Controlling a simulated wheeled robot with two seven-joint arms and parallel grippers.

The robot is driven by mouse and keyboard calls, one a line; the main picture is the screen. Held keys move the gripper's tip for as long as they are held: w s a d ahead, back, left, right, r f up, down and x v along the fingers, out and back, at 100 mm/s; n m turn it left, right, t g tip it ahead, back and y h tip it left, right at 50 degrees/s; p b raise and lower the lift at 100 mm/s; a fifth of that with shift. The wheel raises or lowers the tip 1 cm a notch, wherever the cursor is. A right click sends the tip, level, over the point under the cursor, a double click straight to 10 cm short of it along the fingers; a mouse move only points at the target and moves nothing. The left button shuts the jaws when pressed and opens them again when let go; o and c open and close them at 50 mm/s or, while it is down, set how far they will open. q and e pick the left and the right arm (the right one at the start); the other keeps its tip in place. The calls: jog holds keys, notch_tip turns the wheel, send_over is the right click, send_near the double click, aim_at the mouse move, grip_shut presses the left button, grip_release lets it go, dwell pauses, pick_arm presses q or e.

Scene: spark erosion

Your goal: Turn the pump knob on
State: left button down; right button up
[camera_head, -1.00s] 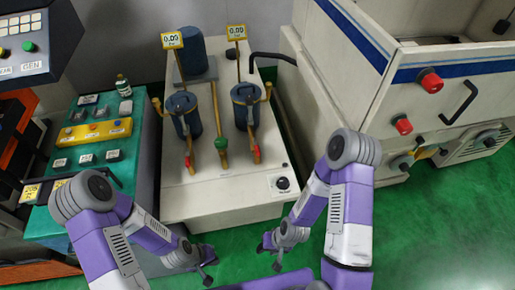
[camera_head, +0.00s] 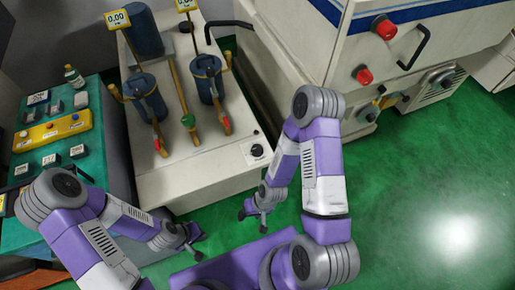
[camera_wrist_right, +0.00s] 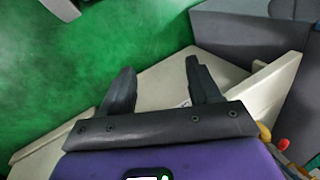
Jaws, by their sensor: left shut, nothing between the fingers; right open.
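The pump knob (camera_head: 257,150) is a small black round knob on a white plate at the front right corner of the cream pump unit (camera_head: 200,178). My right gripper (camera_head: 252,216) is open and empty, below and in front of the knob, apart from it. In the right wrist view its two dark fingers (camera_wrist_right: 160,78) are spread, with the cream unit beyond them; I cannot make out the knob there. My left gripper (camera_head: 194,250) is shut and empty, in front of the unit over the green floor, further left.
Two blue canisters (camera_head: 148,98) with gauges, pipes and red and green valve handles stand on the unit. A teal control table (camera_head: 92,160) is at left. A large white machine (camera_head: 310,50) with red knobs (camera_head: 364,76) is at right. Green floor (camera_head: 420,190) is free at right.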

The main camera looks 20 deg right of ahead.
jog(key=shift+o, duration=0.6)
jog(key=w+n, duration=0.8)
jog(key=w, duration=0.1)
jog(key=shift+f+y, duration=0.15)
jog(key=shift+y, duration=0.15)
notch_tip(320, 180, up, 3)
jog(key=n+h, duration=0.3)
jog(key=n, duration=1)
send_over(257, 147)
jog(key=s+a, duration=0.5)
jog(key=a, duration=0.1)
jog(key=shift+a+b, duration=0.15)
jog(key=shift+b, duration=0.25)
jog(key=w+d+r+n, duration=0.1)
jog(key=d, duration=0.1)
jog(key=w+d+r+n+h, duration=0.1)
jog(key=w+d+n, duration=0.1)
jog(key=w+d+r+n, duration=0.1)
jog(key=d, duration=0.1)
jog(key=shift+w+d+r+n+h, duration=0.1)
jog(key=shift+w+d+n+h, duration=0.05)
jog(key=shift+w+n+h, duration=0.2)
notch_tip(257, 147, down, 7)
jog(key=shift+f+b, duration=0.15)
jog(key=shift+b, duration=0.3)
jog(key=shift+c, duration=0.5)
jog(key=c, duration=1)
